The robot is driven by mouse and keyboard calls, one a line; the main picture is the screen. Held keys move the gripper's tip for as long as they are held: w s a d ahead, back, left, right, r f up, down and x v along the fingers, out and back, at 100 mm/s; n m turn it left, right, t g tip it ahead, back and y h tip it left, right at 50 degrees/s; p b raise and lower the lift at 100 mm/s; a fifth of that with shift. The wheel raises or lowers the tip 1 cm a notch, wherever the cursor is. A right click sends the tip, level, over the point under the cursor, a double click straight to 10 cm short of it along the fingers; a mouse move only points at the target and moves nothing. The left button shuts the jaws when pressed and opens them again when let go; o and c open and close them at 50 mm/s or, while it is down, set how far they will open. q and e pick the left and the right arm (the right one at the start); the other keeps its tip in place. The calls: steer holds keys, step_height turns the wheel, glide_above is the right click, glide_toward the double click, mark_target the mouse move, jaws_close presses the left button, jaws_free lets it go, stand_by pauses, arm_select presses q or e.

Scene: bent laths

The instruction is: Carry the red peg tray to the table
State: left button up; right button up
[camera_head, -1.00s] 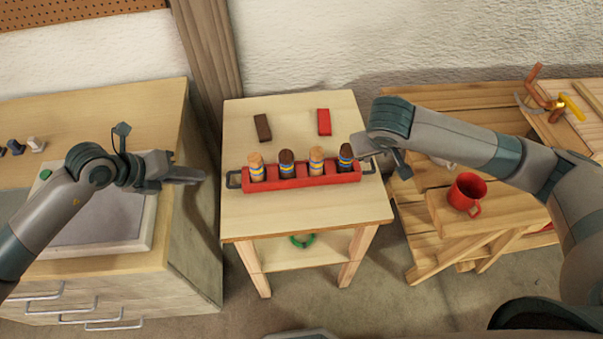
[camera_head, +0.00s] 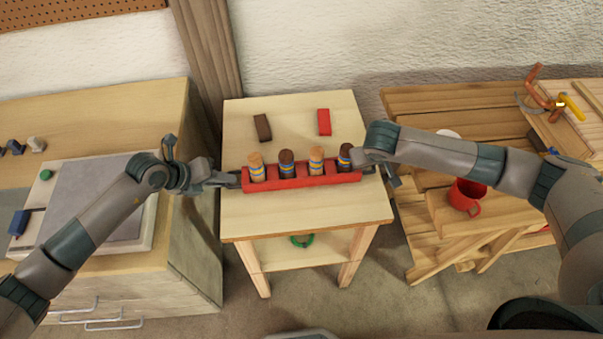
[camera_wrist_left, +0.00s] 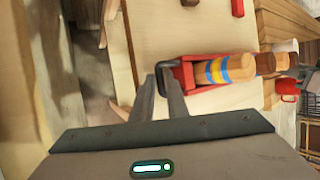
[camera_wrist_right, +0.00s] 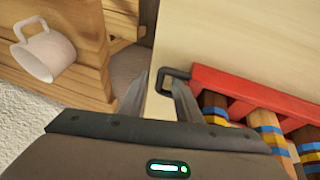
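The red peg tray (camera_head: 302,182) sits on the light wooden stand (camera_head: 300,215) and holds several upright pegs (camera_head: 316,163) with blue and yellow bands, some light, some dark. It has a dark handle at each end. My left gripper (camera_head: 232,180) is open at the tray's left end; in the left wrist view its fingers stand apart around the left handle (camera_wrist_left: 163,75).
A brown block (camera_head: 262,127) and a red block (camera_head: 324,122) lie behind the tray. A drawer cabinet (camera_head: 190,240) with a grey-topped board stands left. A wooden workbench (camera_head: 440,105) with a red mug (camera_head: 467,196) stands right. A green ring (camera_head: 302,241) lies on the lower shelf.

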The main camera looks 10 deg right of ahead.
arm_select(q)
steer(key=c, duration=0.3)
arm_select(e)
steer(key=c, duration=0.3)
arm_select(q)
jaws_close()
arm_select(e)
jaws_close()
arm_select(q)
steer(key=shift+r, duration=0.15)
arm_select(e)
steer(key=shift+r, duration=0.2)
